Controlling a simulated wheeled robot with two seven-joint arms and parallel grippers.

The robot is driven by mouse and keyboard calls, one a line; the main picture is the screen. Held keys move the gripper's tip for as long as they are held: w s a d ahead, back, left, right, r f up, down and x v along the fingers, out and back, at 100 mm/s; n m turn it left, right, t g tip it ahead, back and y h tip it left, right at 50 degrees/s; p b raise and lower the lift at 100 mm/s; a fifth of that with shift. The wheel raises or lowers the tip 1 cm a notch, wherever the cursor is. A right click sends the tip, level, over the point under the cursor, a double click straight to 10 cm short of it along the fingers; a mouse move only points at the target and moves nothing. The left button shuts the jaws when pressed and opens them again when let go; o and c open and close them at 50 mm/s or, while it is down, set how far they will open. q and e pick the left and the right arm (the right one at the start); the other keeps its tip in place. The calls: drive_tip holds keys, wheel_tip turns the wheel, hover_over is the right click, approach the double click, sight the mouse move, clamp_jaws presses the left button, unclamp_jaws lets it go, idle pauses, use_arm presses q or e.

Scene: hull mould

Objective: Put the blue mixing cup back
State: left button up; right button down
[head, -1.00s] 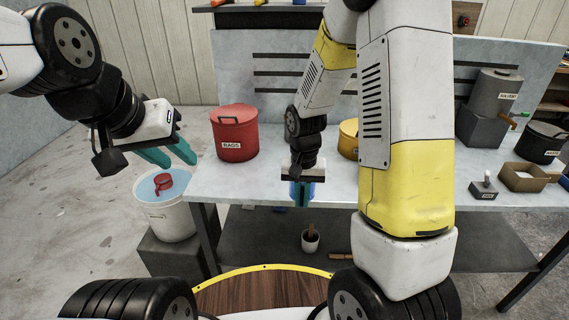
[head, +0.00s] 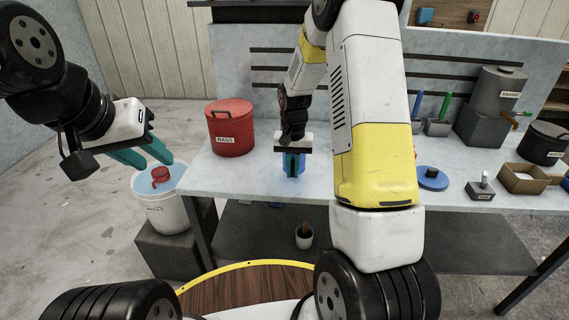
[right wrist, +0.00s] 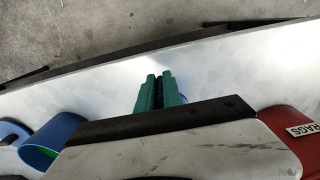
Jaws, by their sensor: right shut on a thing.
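The blue mixing cup (head: 302,163) is in my right gripper (head: 293,170), whose teal fingers are shut on it. It appears over the left part of the bench top, right of the red RAGS bin. I cannot tell if its base touches the bench. In the right wrist view the teal fingers (right wrist: 160,78) hide most of the cup, with a little blue between and beside them. My left gripper (head: 143,158) is open and empty above the white bucket (head: 162,215).
The RAGS bin (head: 231,128) stands on the bench (head: 240,180). A blue disc with a dark knob (head: 432,180), a cardboard box (head: 524,180) and a solvent can (head: 499,92) stand to the right. A blue ring-like piece with a green inside (right wrist: 52,140) shows in the wrist view.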

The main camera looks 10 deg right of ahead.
drive_tip(key=shift+w+d, duration=0.25)
drive_tip(key=shift+w, duration=0.3)
drive_tip(key=shift+f, duration=1.85)
drive_tip(key=shift+f, duration=0.1)
drive_tip(key=c, duration=1.5)
unclamp_jaws()
